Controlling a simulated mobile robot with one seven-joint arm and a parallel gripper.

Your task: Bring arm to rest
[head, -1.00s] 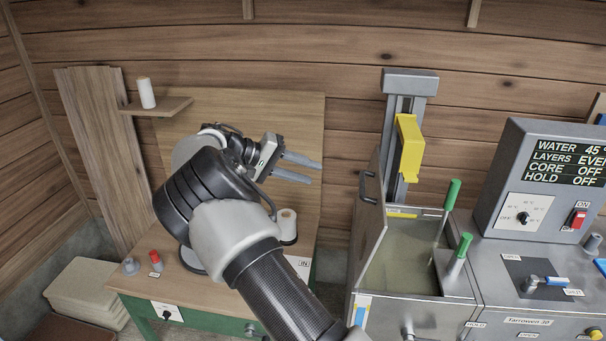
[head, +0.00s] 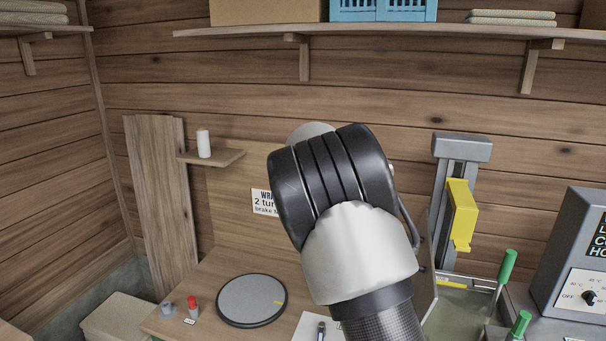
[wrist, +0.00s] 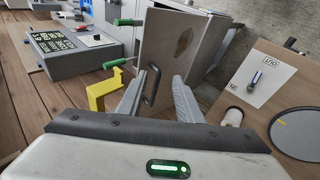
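My gripper (wrist: 158,100) shows in the wrist view with its two grey fingers spread apart and nothing between them. Beyond the fingertips, and apart from them as far as I can tell, are a grey metal lid (wrist: 178,40) and its dark handle (wrist: 152,84). In the head view my arm (head: 350,210) is bent up in front of the bench, and its black and white joint fills the middle. The gripper itself is hidden behind that joint there.
The wooden bench (head: 215,262) carries a round grey turntable (head: 252,300) and a red-topped item (head: 193,305). The tank's yellow bracket (head: 461,215) and green handles (head: 507,266) are at the right. A shelf (head: 400,32) with a blue crate (head: 383,10) runs above.

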